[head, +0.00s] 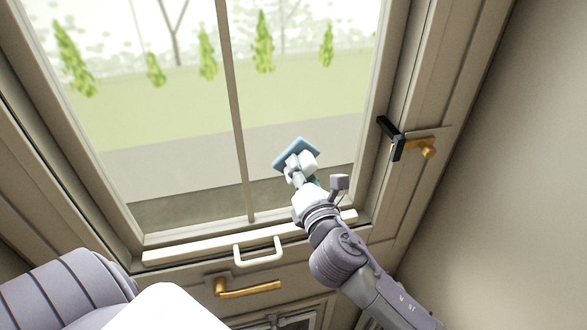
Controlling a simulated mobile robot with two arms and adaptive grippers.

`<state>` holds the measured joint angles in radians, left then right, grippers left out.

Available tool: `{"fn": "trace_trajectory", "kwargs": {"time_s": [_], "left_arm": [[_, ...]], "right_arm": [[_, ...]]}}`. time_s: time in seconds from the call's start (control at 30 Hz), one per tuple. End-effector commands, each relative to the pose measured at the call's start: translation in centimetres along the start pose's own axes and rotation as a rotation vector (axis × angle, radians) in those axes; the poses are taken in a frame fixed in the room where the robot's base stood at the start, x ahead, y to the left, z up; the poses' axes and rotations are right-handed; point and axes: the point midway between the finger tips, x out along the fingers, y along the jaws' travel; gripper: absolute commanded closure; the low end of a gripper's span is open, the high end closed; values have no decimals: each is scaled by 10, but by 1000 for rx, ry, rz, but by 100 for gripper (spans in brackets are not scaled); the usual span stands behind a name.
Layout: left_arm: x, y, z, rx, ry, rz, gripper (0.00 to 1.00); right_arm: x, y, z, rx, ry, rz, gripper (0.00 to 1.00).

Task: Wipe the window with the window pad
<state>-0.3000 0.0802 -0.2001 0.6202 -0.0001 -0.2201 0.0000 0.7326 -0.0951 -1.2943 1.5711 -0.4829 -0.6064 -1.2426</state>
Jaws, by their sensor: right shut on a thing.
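The window (190,120) fills the upper left, with glass panes split by a thin vertical bar and a view of grass and small trees behind. My right gripper (300,166) is shut on the blue window pad (291,148). The pad is in front of the lower part of the right pane, right of the bar. I cannot tell whether it touches the glass. The gripper covers part of the pad. My left gripper is not in view.
A black and brass handle (410,146) sticks out from the frame on the right. A white bar with a pull handle (258,252) runs below the glass. A brass handle (246,288) sits lower. A plain wall (520,170) stands at right.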

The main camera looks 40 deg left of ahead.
Motion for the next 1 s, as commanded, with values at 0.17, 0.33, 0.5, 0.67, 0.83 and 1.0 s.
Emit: {"fn": "trace_trajectory", "kwargs": {"time_s": [0.17,0.33,0.5,0.67,0.83,1.0], "left_arm": [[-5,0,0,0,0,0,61],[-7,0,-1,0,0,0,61],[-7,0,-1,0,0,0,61],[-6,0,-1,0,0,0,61],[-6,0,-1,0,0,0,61],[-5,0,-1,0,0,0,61]], "right_arm": [[-1,-12,13,-2,-1,-1,100],[0,-15,16,0,0,1,100],[2,-14,14,1,1,1,100],[3,-6,6,2,1,2,100],[4,5,-4,2,1,3,100],[5,13,-13,1,1,2,100]]}}
